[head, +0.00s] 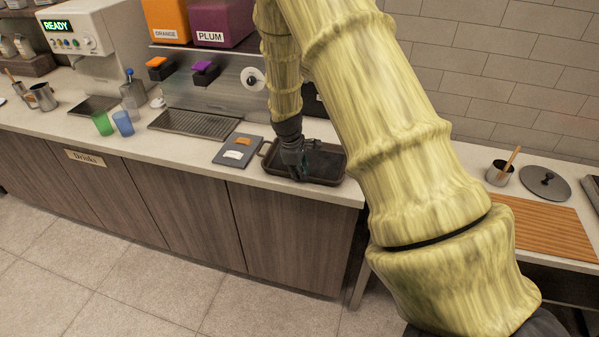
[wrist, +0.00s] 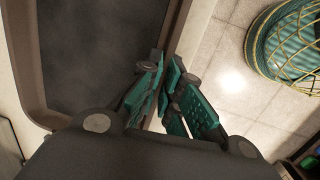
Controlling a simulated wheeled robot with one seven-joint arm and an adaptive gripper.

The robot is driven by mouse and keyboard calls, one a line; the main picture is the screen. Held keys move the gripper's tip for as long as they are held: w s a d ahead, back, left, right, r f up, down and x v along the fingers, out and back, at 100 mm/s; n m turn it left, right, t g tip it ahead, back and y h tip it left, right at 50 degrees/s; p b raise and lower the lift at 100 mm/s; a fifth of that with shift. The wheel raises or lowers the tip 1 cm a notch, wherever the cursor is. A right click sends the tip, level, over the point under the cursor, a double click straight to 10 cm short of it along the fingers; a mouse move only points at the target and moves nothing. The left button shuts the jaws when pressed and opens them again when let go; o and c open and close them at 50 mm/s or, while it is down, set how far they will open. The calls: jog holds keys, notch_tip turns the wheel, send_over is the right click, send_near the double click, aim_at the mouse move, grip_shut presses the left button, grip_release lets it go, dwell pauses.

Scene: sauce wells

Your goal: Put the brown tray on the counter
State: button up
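The brown tray (head: 330,180) is a dark, shallow rectangular pan with a raised rim. In the head view it appears at the right end of the left counter (head: 215,172), near its front edge; whether its base touches the surface is hard to tell. My gripper (head: 297,174) points down at the tray's front left part. In the wrist view the tray (wrist: 32,70) fills the left side, and my gripper's teal fingers (wrist: 168,72) are close together with the tray's rim between them. The fingers partly hide the rim.
A dark board with cards (head: 225,155) lies left of the tray. Green (head: 102,124) and blue (head: 122,123) cups stand further left. A gap separates this counter from the right one, with a wooden board (head: 545,228) and pot (head: 498,174). A basket (wrist: 290,45) is on the floor.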

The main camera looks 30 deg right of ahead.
jog(key=shift+o, duration=1.4)
jog(key=shift+r, duration=0.2)
notch_tip(320, 180, up, 11)
jog(key=a+b, duration=0.2)
jog(key=b, duration=0.2)
jog(key=s+a+f+m, duration=0.1)
jog(key=s+a+f, duration=0.2)
jog(key=s+f, duration=0.35)
jog(key=s+a+f+m+y, duration=0.1)
jog(key=s+a+f, duration=0.25)
jog(key=f, duration=0.65)
jog(key=s+a+f+m, duration=0.1)
jog(key=s+a+f, duration=0.25)
jog(key=f, duration=0.55)
jog(key=s+a+f+m, duration=0.1)
jog(key=s+a+f, duration=0.1)
jog(key=s, duration=0.6)
jog(key=s+a+f+m, duration=0.2)
jog(key=s+f, duration=0.3)
jog(key=s, duration=0.4)
jog(key=s+a+f+m+y, duration=0.1)
jog(key=s+a+f+m, duration=0.1)
jog(key=s, duration=0.7)
jog(key=shift+a+f, duration=0.9)
jog(key=shift+a, duration=0.25)
